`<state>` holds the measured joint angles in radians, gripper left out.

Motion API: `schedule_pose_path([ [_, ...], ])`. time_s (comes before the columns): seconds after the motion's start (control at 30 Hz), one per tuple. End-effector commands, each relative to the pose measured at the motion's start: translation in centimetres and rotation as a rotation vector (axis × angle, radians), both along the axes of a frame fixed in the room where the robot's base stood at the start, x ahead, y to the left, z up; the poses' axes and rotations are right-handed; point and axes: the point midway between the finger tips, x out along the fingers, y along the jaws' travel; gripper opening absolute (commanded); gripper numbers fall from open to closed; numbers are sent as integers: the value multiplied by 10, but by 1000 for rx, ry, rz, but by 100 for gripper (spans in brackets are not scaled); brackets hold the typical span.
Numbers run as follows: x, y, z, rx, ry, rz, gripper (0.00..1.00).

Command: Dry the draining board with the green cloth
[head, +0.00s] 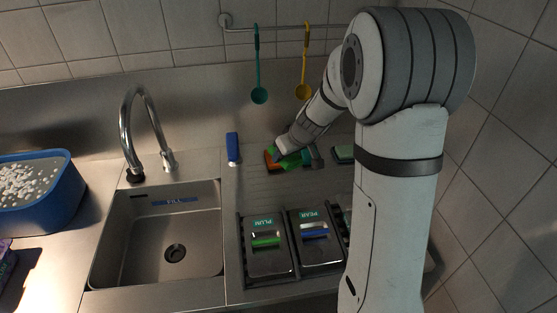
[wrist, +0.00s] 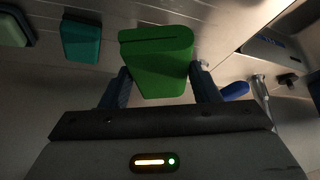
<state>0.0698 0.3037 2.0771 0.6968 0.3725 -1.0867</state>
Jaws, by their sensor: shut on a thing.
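The green cloth, a thick folded block, is held between the two fingers of my gripper (wrist: 160,88) in the wrist view (wrist: 158,65). In the head view the cloth (head: 294,159) shows at my gripper (head: 284,154), low over the back of the draining board. I cannot tell whether the cloth touches the board. The ridged metal draining board (head: 262,190) lies right of the sink; my arm hides part of its right side.
Containers labelled PLUM (head: 267,268) and PEAR (head: 316,258) cover the board's front. The sink (head: 160,225) and tap (head: 128,125) are left.

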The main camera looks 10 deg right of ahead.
Motion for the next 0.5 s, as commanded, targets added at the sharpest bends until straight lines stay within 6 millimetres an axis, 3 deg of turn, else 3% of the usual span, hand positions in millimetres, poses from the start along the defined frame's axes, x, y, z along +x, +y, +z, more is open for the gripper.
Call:
schedule_pose_path([
  [0.3,2,19,-20,4,1,517,38],
  [0.5,-1,29,-23,2,1,866,38],
])
